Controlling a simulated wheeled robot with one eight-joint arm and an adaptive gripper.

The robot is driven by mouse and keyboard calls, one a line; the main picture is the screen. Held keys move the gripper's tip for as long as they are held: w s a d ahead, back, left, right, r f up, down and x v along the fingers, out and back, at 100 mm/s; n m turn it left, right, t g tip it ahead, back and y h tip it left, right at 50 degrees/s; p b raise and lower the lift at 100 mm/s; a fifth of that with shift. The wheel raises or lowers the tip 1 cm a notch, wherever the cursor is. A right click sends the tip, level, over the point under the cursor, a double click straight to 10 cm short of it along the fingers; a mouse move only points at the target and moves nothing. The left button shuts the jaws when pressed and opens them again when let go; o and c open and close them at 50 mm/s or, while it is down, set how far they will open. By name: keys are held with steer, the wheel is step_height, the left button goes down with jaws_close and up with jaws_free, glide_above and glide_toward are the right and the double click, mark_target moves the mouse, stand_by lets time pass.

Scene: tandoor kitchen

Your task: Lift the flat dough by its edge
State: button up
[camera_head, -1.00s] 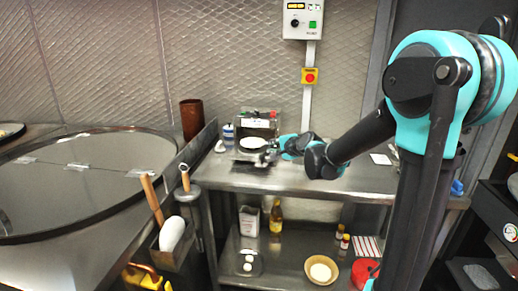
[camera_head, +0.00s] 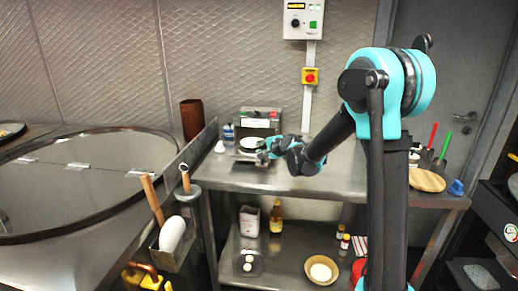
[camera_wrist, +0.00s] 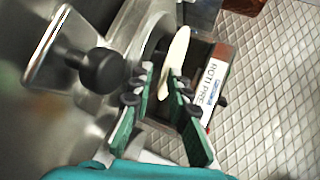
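The flat dough (camera_head: 252,142) is a pale, thin round at the roti press (camera_head: 260,122) on the steel table. In the wrist view the dough (camera_wrist: 180,48) shows nearly edge-on, as a narrow cream oval. My gripper (camera_wrist: 160,72) has its green-padded fingers spread, one on each side of the dough's near edge. A gap shows between the left finger and the dough. The right fingertip overlaps the dough in the picture, and I cannot tell whether it touches. In the head view my gripper (camera_head: 263,152) is small and just in front of the dough.
A black knob on the press (camera_wrist: 103,70) is close to the left finger. A small bottle (camera_head: 228,132) and a brown cylinder (camera_head: 192,118) stand left of the press. A wooden board (camera_head: 426,180) lies at the table's right. The table's front middle is clear.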

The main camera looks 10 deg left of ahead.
steer(key=shift+c, duration=1.2)
jaws_close()
steer(key=shift+r, duration=1.25)
steer(key=v, duration=1.4)
steer(key=shift+s+d+f, duration=0.2)
steer(key=shift+s+d, duration=0.15)
steer(key=shift+s, duration=0.05)
